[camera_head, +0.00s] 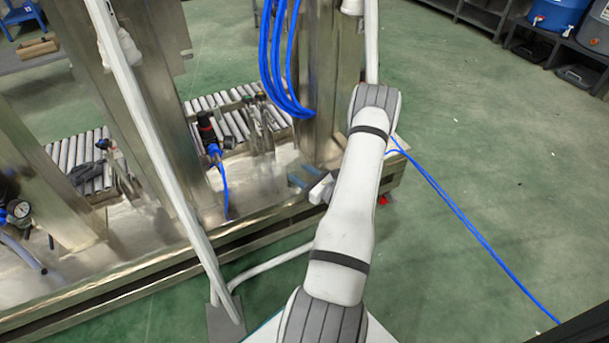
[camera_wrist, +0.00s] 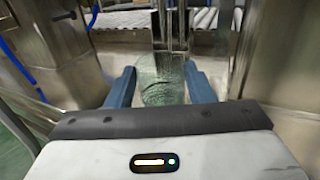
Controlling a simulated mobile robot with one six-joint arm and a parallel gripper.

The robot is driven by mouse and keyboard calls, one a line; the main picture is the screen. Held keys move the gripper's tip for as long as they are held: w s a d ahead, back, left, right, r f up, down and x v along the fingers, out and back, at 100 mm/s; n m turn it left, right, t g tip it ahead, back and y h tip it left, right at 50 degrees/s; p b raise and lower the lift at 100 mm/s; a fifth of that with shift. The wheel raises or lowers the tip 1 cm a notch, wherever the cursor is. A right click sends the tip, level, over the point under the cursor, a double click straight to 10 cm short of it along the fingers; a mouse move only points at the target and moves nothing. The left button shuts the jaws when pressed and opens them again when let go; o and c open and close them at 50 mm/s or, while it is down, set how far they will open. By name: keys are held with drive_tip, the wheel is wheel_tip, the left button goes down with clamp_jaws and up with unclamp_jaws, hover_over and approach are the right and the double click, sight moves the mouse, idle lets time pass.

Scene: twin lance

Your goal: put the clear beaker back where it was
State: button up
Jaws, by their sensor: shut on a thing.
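The clear beaker (camera_wrist: 162,85) is between the two blue fingers of my gripper (camera_wrist: 161,86) in the wrist view. It is see-through with a greenish tint, and the fingers are shut on its sides. In the head view my gripper (camera_head: 308,180) is near the front edge of the steel bench, by the foot of a broad steel post. The beaker cannot be made out there, and my arm hides part of that area. I cannot tell whether the beaker touches the bench.
The steel bench (camera_head: 137,240) carries steel posts, a black valve (camera_head: 207,130) and a pressure gauge (camera_head: 20,209). A roller conveyor (camera_head: 80,152) lies behind. Blue hoses (camera_head: 275,65) hang by the post. A blue cable (camera_head: 470,222) crosses the green floor at right.

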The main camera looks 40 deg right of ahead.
drive_tip(key=shift+f, duration=0.25)
drive_tip(key=o, duration=1.1)
drive_tip(key=shift+c, duration=0.2)
